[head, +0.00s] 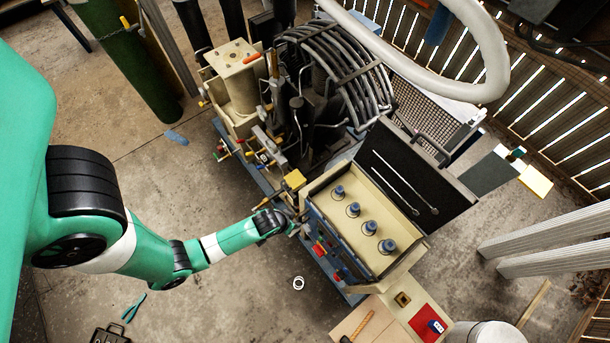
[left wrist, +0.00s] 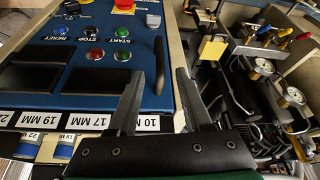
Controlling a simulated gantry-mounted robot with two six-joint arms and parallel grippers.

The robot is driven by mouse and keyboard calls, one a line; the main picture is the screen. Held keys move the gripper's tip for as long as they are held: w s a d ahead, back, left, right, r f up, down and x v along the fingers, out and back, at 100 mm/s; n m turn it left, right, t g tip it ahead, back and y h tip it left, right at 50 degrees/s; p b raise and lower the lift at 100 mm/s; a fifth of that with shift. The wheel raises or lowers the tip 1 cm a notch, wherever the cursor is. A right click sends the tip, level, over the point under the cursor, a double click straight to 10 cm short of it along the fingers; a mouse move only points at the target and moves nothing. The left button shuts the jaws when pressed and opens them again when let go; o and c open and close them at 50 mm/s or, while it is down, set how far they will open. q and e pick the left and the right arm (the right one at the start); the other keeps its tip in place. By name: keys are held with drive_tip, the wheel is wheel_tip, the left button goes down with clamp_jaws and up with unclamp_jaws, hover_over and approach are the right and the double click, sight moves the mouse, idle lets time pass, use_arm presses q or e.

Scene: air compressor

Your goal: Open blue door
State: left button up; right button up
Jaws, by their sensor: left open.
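The blue door (left wrist: 110,20) fills the upper left of the left wrist view. It carries RESET, STOP and START labels, with red, green and black buttons. A dark upright bar (left wrist: 159,62), perhaps its handle, runs near its right edge. In the head view the blue front (head: 325,240) of the cream box is partly visible. My left gripper (left wrist: 161,72) is open, its two fingers apart by the door's right edge, with the dark bar between or just beyond them. Contact cannot be told. In the head view this gripper (head: 294,228) is small beside the box's left corner. My right gripper is not visible.
Size-labelled blue-capped sockets (head: 352,209) stand on top of the box, below a raised dark lid (head: 420,175). Compressor pipes and gauges (left wrist: 262,67) crowd the right of the wrist view. The floor (head: 225,290) left of the box is mostly clear.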

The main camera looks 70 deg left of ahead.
sight(300, 220)
use_arm(q)
drive_tip(key=b+x, duration=0.6)
drive_tip(key=x, duration=0.4)
drive_tip(key=shift+w+a+f, duration=0.15)
drive_tip(key=shift+f, duration=0.15)
clamp_jaws()
idle(0.8)
